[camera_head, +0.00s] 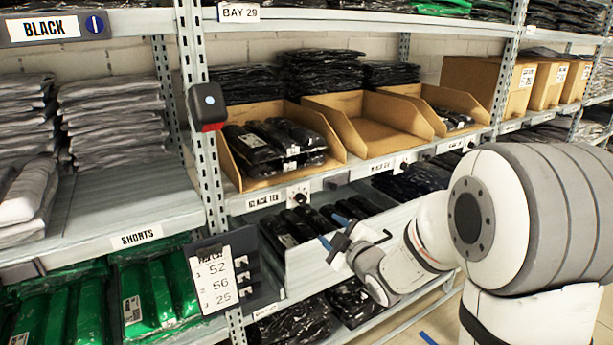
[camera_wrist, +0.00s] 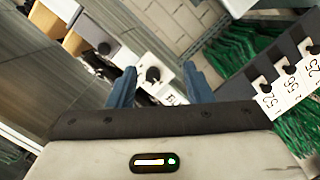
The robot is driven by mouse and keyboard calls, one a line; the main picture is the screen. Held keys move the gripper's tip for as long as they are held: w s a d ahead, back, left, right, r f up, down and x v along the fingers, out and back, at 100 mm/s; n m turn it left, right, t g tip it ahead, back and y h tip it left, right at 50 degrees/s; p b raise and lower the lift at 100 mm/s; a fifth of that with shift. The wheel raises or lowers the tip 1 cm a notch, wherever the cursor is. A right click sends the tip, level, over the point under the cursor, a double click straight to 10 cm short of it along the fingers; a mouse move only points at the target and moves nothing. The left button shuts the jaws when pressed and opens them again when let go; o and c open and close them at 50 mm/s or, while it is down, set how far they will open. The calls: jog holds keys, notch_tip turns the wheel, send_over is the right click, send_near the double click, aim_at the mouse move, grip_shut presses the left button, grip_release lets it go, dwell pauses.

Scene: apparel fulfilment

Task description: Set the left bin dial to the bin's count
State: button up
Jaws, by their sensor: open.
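The left bin (camera_head: 232,165) is an open cardboard bin holding several black bagged packs (camera_head: 268,145), some stacked. The left bin dial (camera_head: 299,196) is a black knob on a white plate on the shelf edge below it, beside the "BLACK TEE" label. Its setting is too small to read. My gripper (camera_head: 333,232) is open and empty, with blue fingers, in front of the shelf, below and right of this dial. In the wrist view a black dial (camera_wrist: 153,74) on a white plate shows beyond and between the open fingers (camera_wrist: 160,86), apart from them.
The middle bin (camera_head: 372,130) is empty; the right bin (camera_head: 425,93) holds a few packs. Other dials (camera_head: 404,163) sit along the same shelf edge. A dark board (camera_head: 251,297) with a paper reading 52, 56, 25 hangs left of my gripper. A red-and-black device (camera_head: 208,106) is on the post.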

aim_at(303, 201)
jog(key=w+a+r, duration=0.1)
jog(key=w+a, duration=0.1)
jog(key=w+a+r+n+y+p, duration=0.1)
jog(key=w+a, duration=0.1)
jog(key=w+a+r+n+y, duration=0.1)
jog(key=w+a, duration=0.1)
jog(key=shift+w+a+r+t+p, duration=0.15)
jog(key=shift+w+a+t+p, duration=0.1)
jog(key=shift+t+p, duration=0.1)
jog(key=shift+c, duration=0.5)
jog(key=c, duration=0.9)
